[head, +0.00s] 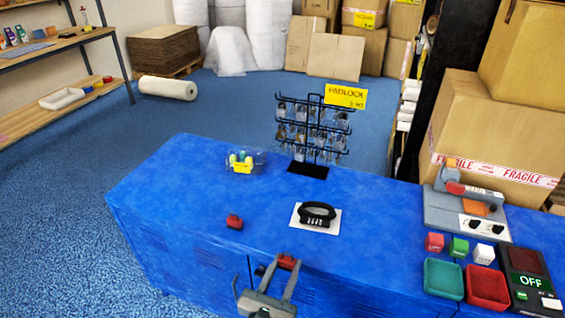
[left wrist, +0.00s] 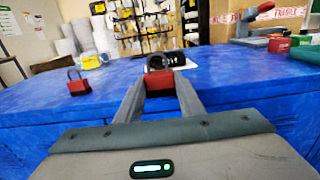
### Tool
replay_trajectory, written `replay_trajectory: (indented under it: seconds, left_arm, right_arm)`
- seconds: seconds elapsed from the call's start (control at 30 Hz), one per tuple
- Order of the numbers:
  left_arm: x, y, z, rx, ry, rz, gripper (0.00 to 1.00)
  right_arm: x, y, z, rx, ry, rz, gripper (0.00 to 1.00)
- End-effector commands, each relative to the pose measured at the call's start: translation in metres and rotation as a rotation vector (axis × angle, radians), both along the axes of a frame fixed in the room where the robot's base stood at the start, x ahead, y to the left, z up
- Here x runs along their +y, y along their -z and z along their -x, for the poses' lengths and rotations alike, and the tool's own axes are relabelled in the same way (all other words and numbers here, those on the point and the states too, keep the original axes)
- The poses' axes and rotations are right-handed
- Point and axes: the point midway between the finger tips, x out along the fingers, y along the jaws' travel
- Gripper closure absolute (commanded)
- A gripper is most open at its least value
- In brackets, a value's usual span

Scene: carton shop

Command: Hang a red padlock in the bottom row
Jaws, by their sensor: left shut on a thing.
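My left gripper (head: 278,270) is shut on a red padlock (head: 287,262), near the front edge of the blue counter. In the left wrist view the held padlock (left wrist: 158,70) sits upright between the fingertips, its grey shackle on top. A second red padlock (head: 234,222) stands on the counter to the left; it also shows in the left wrist view (left wrist: 78,84). The black wire rack (head: 308,170) stands at the back of the counter, with rows of hooks holding several packed items. A yellow padlock sign (head: 346,96) tops it. My right gripper is not in view.
A black combination lock (head: 317,213) lies on a white card between gripper and rack. A clear tray (head: 259,160) with yellow-green items stands left of the rack. Right are a grey machine (head: 440,205), small blocks, green (head: 443,279) and red trays, and cartons.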

Motion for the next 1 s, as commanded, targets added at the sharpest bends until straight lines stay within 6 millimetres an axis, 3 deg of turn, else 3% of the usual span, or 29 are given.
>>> replay_trajectory:
  seconds: [0.3, 0.47, 0.67, 1.0]
  left_arm:
    - [0.001, -0.001, 0.000, -0.002, -0.001, 0.001, 0.84]
    - [0.015, -0.008, 0.003, -0.005, -0.025, -0.004, 0.84]
    - [0.062, -0.036, 0.017, -0.018, -0.105, -0.011, 0.84]
    - [0.159, -0.114, 0.068, -0.020, -0.267, -0.008, 0.84]
  right_arm:
    - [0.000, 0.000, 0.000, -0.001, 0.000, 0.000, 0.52]
    - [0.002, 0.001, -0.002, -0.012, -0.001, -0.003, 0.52]
    - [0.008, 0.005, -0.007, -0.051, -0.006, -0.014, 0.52]
    - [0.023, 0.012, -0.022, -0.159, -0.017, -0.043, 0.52]
